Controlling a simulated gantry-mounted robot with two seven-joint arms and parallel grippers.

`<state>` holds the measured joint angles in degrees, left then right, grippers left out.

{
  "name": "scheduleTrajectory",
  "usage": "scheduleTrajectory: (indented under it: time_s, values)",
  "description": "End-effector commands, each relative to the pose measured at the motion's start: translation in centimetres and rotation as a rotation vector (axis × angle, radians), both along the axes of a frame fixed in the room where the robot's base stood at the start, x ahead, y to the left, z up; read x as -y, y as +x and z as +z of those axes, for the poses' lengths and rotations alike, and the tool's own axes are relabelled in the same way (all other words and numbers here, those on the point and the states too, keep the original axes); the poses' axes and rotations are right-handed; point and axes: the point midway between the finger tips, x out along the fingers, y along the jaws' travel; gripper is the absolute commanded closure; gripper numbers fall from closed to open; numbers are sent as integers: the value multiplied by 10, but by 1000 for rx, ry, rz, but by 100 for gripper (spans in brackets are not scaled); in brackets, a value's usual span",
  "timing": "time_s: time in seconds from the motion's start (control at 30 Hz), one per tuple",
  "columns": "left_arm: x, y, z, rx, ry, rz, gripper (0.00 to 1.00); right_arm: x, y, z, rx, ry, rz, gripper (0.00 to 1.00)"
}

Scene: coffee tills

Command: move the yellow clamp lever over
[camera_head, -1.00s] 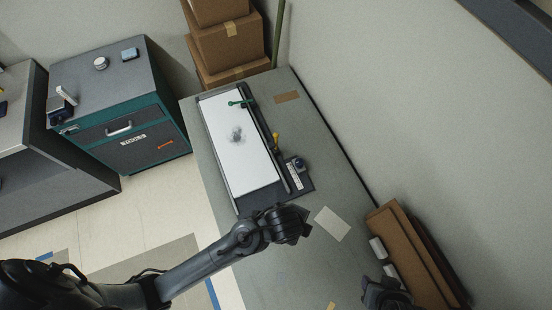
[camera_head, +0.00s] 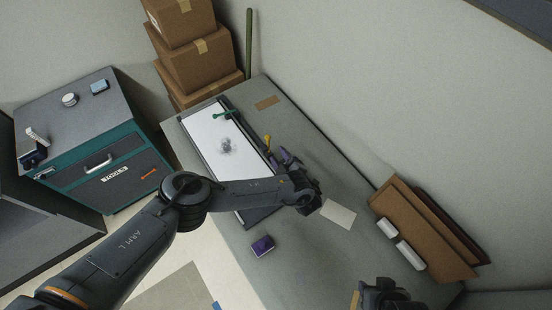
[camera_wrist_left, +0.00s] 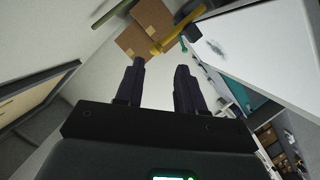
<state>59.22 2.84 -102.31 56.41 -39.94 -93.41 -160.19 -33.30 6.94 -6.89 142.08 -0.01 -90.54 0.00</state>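The yellow clamp lever (camera_head: 267,141) stands at the right edge of the white board (camera_head: 203,132) on the bench. My left gripper (camera_head: 285,157) is just to its near right, fingers pointing towards it. In the left wrist view the lever (camera_wrist_left: 175,27) shows large beyond the fingertips, and the two dark fingers (camera_wrist_left: 160,66) are apart with nothing between them. I see no contact with the lever. A green lever (camera_head: 224,114) lies across the board's far end. My left forearm hides the board's near part. My right gripper (camera_head: 383,294) is low at the bottom edge; its fingers are unclear.
A purple box (camera_head: 262,246) and a pale sheet (camera_head: 338,214) lie on the grey bench (camera_head: 300,255). Brown cardboard (camera_head: 420,233) and white rolls (camera_head: 409,256) are at the right by the wall. Stacked boxes (camera_head: 196,65) stand behind, a tool cabinet (camera_head: 85,145) at left.

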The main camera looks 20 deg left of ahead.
Motion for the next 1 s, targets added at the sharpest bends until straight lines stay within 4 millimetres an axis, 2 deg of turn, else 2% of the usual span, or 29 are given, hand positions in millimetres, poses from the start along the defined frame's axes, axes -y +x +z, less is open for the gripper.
scheduleTrajectory:
  time_s: [0.1, 0.37, 0.77, 0.8, 0.93, 1.0]
  values:
    - [-8, 9, 4, -2, 42, -4, 62, -1, 0, -3, 1, 2, -2, 57]
    - [-22, 26, -4, -2, 47, -4, 62, -1, 1, -21, 2, 3, -3, 57]
    - [-57, 69, -20, -1, 43, -4, 62, -1, 1, -67, 3, 3, -2, 57]
    - [-54, 67, -13, -4, 41, -7, 68, 0, 0, -60, -1, 2, -3, 57]
    - [-54, 66, -13, -3, 42, -6, 88, 0, 1, -58, 2, 2, -2, 57]
    - [-54, 66, -13, -3, 42, -6, 92, 0, 1, -57, 4, 1, -1, 57]
